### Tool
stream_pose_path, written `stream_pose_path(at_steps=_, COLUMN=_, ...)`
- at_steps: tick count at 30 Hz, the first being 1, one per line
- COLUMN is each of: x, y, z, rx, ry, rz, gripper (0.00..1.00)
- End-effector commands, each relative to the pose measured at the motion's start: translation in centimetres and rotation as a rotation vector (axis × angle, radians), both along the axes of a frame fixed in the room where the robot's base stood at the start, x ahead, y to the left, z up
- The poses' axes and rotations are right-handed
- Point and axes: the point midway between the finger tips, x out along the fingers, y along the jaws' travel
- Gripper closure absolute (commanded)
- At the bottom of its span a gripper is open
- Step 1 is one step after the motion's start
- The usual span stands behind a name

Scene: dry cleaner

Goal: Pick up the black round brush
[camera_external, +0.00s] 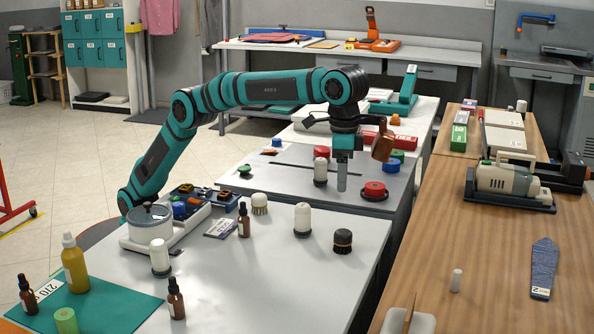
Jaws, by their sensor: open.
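The black round brush (342,241) stands on the light grey table near its right edge, a small dark ribbed cylinder with a brownish band. My gripper (342,184) points down above and behind the brush in the picture, apart from it. Its jaws are open and seen edge-on, with nothing visible between them. The brush is fully in view and nothing covers it.
A white bottle with a dark base (302,220) stands left of the brush. A brown dropper bottle (243,221) and a pale ribbed round brush (259,204) are farther left. A red round item (374,191) sits behind. The table front of the brush is clear.

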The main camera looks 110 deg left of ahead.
Motion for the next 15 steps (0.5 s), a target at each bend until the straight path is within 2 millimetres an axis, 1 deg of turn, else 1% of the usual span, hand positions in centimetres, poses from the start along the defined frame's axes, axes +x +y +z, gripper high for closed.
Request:
stream_pose_path(at_steps=8, x=-0.1, y=0.1, z=-4.5, rx=0.001, ry=0.002, rz=0.000, gripper=0.33)
stream_pose_path(at_steps=15, x=0.0, y=0.0, z=-8.7, rx=0.001, ry=0.001, rz=-0.001, gripper=0.33)
